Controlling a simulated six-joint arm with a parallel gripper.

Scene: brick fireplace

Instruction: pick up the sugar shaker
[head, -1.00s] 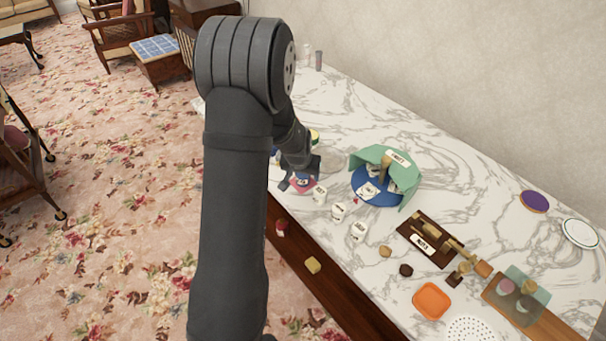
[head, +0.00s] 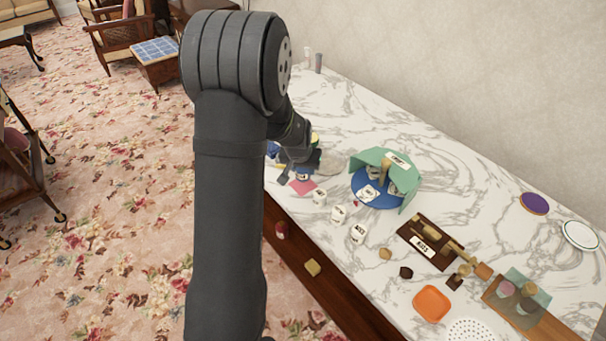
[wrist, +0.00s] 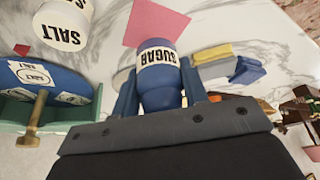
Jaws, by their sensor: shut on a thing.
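The sugar shaker (wrist: 160,75) is blue with a white band reading SUGAR. It sits between the two fingers of my gripper (wrist: 158,85) in the wrist view, and the fingers are shut on it. In the head view my gripper (head: 300,180) is at the far left part of the marble table, over a pink square (head: 301,187). The shaker is mostly hidden there by my gripper. The pink square (wrist: 156,22) also shows just beyond the shaker in the wrist view. I cannot tell whether the shaker touches the table.
White labelled jars (head: 338,214) stand near the front edge, one reading SALT (wrist: 62,24) close by. A blue round tray (head: 378,203) with a green screen stands to the right. Yellow and grey blocks (wrist: 212,58) lie beside the shaker. The back of the table is mostly clear.

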